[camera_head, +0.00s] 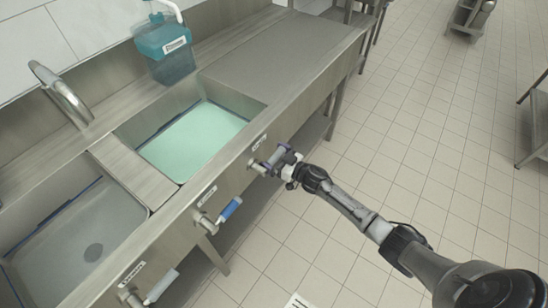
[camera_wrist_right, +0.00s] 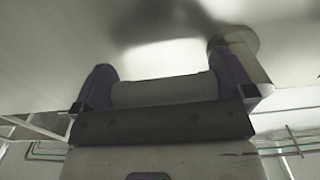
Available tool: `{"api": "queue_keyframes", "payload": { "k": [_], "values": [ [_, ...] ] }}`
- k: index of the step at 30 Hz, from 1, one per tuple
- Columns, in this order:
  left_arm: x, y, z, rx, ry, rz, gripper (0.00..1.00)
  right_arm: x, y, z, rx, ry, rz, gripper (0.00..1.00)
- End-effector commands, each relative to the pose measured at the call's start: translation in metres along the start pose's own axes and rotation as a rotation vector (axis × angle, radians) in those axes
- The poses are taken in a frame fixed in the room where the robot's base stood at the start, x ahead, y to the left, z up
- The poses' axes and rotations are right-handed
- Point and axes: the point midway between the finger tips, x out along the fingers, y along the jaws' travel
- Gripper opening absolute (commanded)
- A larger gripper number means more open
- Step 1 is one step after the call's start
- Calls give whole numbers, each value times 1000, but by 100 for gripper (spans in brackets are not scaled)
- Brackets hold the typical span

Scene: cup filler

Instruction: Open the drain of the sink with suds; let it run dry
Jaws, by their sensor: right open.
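In the right wrist view, a pale grey cylindrical handle (camera_wrist_right: 165,91) lies between the two purple fingers of the right gripper (camera_wrist_right: 168,86). The fingers are open, one at each end of it; contact cannot be told. A round metal part (camera_wrist_right: 240,48) sits beyond the right finger. My left gripper is out of view.
A teal jug (camera_head: 165,50) stands behind the suds basin, right of a faucet (camera_head: 62,92).

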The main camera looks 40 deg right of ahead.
Motion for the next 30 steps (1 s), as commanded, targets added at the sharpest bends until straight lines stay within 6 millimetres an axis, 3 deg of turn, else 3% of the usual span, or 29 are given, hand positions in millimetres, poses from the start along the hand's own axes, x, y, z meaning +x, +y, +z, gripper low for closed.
{"api": "queue_keyframes", "payload": {
  "k": [9, 27, 30],
  "values": [
    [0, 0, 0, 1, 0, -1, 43, 2, 0, 0, 0, 0, 0, 100],
    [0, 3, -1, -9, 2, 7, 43, 1, 0, 0, 0, 0, -1, 43],
    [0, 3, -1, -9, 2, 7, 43, 2, -1, 0, 2, 0, -1, 42]
  ]
}}
